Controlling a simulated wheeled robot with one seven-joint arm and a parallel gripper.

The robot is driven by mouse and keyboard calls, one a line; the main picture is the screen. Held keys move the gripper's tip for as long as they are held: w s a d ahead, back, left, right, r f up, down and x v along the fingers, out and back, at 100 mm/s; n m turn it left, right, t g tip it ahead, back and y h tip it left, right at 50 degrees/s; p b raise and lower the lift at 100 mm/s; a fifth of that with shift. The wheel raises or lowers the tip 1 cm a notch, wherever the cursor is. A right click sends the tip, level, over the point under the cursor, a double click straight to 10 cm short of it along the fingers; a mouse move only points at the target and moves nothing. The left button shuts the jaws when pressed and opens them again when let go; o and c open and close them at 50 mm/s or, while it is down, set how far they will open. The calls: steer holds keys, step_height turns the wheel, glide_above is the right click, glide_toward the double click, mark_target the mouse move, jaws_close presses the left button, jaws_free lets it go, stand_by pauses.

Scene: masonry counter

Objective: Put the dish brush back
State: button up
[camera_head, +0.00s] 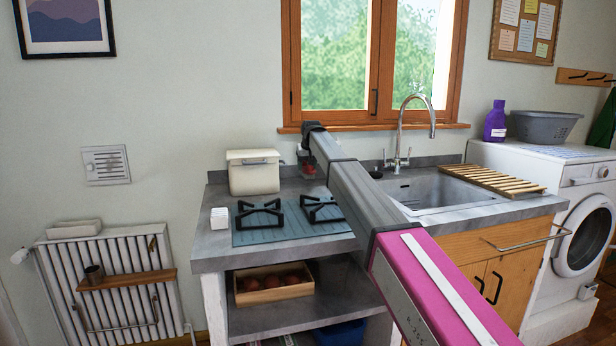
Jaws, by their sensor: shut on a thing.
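My gripper (307,172) is small and far off at the end of my arm, over the back of the counter between the cream bin and the sink. It is shut on what seems to be the dish brush, but its fingers and the held thing are too small and partly covered by my arm to make out. Some red and pale parts show there. I cannot tell whether the held thing touches the counter (216,243).
A cream lidded bin (253,178) stands just left of my gripper. The hob (285,222) is in front of it. The sink (432,190), tap (400,125) and wooden drainer rack (492,178) are to the right. The window (335,60) is behind. My arm hides part of the counter.

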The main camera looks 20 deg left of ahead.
mark_target(307, 174)
steer(key=shift+f, duration=2.1)
steer(key=shift+f, duration=0.15)
steer(key=o, duration=0.9)
steer(key=v, duration=1.2)
steer(key=shift+s, duration=0.1)
